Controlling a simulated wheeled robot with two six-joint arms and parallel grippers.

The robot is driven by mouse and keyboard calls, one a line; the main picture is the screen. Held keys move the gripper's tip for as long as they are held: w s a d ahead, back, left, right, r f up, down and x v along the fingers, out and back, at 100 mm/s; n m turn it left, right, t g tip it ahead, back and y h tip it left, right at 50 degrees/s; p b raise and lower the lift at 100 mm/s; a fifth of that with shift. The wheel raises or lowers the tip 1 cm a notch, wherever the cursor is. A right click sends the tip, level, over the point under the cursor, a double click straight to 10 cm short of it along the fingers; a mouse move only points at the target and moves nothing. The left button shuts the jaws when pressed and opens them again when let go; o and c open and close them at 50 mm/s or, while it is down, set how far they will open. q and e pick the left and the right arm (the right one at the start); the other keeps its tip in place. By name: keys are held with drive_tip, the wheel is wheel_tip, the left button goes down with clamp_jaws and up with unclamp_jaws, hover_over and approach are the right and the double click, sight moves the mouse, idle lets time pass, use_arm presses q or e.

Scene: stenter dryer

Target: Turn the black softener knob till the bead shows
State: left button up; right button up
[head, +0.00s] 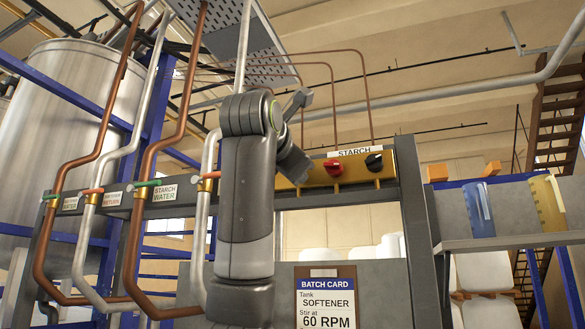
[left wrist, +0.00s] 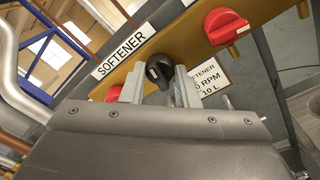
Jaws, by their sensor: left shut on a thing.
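The black softener knob (left wrist: 159,70) sits on a yellow panel (left wrist: 145,62), beside the SOFTENER label (left wrist: 123,50), in the left wrist view. It carries a small pale mark on its face. My left gripper (left wrist: 159,88) is shut on this knob, with one finger on each side. In the head view my left arm stands in front of the panel and hides the softener knob and the fingers. I cannot make out a bead in either view. My right gripper is not in view.
A red knob (left wrist: 226,26) is right of the gripper; another red knob (left wrist: 113,93) is partly behind the left finger. Under the STARCH label (head: 354,152) are a red (head: 333,167) and a black knob (head: 374,161). Copper pipes with valves stand left; a batch card (head: 325,297) hangs below.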

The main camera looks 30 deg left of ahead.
use_arm(q)
drive_tip(key=shift+f+m, duration=0.1)
drive_tip(key=shift+m, duration=0.2)
drive_tip(key=n+h+b, duration=0.1)
drive_tip(key=n, duration=1)
drive_tip(key=n+h+b, duration=0.1)
drive_tip(key=n+b, duration=0.1)
drive_tip(key=n, duration=1)
drive_tip(key=n+b, duration=0.1)
drive_tip(key=n, duration=1)
drive_tip(key=shift+a+n+h+b, duration=0.15)
drive_tip(key=shift+n+h+b, duration=0.15)
drive_tip(key=shift+h, duration=0.1)
idle(0.3)
drive_tip(key=o, duration=1)
drive_tip(key=shift+t, duration=0.3)
